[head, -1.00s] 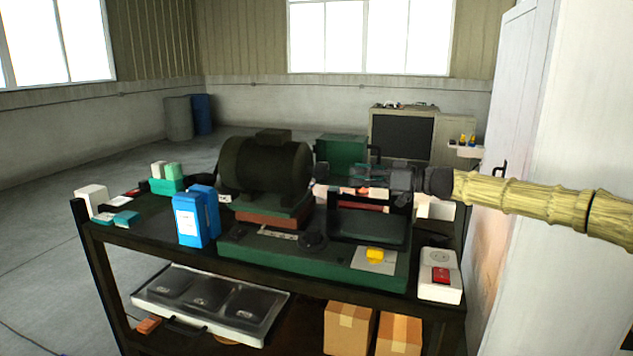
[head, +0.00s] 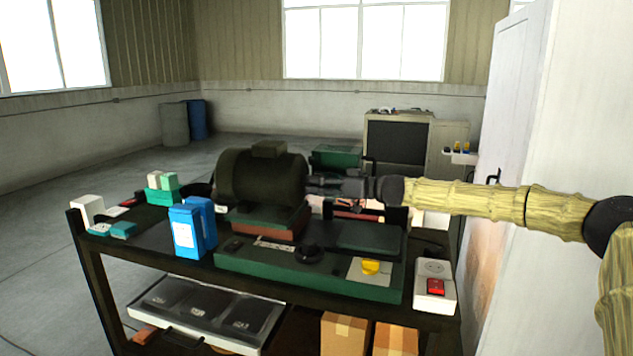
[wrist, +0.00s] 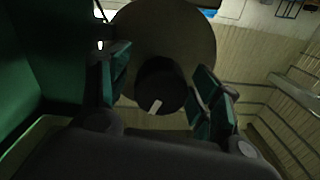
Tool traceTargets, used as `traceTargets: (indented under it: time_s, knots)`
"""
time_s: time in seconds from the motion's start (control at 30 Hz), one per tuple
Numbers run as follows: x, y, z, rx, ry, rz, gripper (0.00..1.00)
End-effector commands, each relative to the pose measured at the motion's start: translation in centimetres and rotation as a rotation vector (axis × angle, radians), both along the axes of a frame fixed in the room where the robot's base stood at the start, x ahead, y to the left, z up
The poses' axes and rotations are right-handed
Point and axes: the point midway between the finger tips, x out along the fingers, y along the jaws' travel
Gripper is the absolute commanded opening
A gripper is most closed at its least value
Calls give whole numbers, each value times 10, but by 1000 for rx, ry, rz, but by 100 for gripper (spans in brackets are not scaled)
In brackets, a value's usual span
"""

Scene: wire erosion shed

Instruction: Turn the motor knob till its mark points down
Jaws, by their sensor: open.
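The dark motor (head: 262,178) sits on the green machine base on the bench in the head view. In the wrist view its round end face (wrist: 200,45) carries a black round knob (wrist: 160,82). A short white mark (wrist: 155,107) on the knob lies toward its lower left edge in that picture. My gripper (head: 315,185) is at the motor's right end in the head view, hiding the knob there. In the wrist view my gripper (wrist: 162,74) is open, with one finger on each side of the knob. I cannot tell whether either finger touches it.
The green base (head: 235,262) also bears a black dial (head: 308,254) and a yellow knob (head: 370,267). A white box with a red switch (head: 436,287) stands at the bench's right end. Blue boxes (head: 187,231) stand left of the base. A white cabinet (head: 535,130) is close on the right.

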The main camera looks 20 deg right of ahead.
Motion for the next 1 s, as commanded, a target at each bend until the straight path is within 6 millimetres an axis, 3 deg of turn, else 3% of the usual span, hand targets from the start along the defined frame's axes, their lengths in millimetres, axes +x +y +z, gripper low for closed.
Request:
traceTargets:
  time_s: [0.33, 0.6, 1.0]
  knots:
    - [1, 1, -1, 0, 0, -1, 64]
    - [1, 1, 0, 0, 0, -1, 17]
    - [1, 1, -3, 35, 51, -2, 17]
